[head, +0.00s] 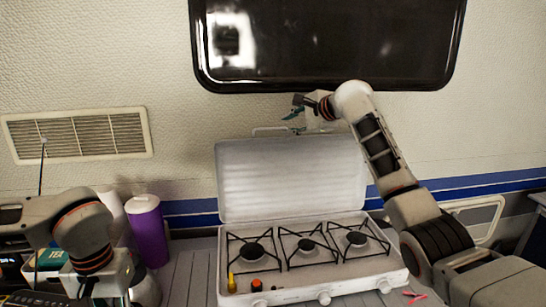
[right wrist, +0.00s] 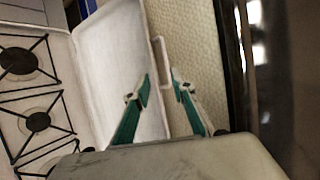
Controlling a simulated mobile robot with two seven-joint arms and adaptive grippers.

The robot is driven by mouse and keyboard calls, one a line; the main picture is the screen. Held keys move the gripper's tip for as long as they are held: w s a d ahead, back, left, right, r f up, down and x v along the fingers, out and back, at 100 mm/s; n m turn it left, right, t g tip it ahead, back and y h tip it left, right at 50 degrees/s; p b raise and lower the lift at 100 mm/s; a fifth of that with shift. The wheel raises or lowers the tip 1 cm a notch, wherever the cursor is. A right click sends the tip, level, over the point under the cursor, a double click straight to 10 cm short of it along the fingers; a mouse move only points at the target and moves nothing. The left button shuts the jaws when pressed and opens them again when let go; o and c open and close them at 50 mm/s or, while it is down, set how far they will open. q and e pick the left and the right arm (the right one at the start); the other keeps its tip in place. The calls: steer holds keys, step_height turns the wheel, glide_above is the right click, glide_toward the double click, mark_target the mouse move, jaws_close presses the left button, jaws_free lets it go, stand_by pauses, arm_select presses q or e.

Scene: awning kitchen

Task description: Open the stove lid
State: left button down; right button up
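The white stove (head: 310,285) stands on the counter with three black-grated burners showing. Its white lid (head: 290,180) is raised, standing upright at the back of the stove near the wall. The lid's thin handle (head: 268,130) is at its top edge; the handle also shows in the right wrist view (right wrist: 162,62). My right gripper (head: 294,121) is above the lid's top edge, to the right of the handle.
A purple cup (head: 148,232) and a pale bottle (head: 112,215) stand left of the stove. A dark window (head: 330,45) is on the wall close above my right gripper. A wall vent (head: 80,135) is at left. Small yellow (head: 231,282) and orange (head: 256,285) items are at the stove's front left.

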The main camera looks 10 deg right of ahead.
steer(key=shift+v, duration=2.6)
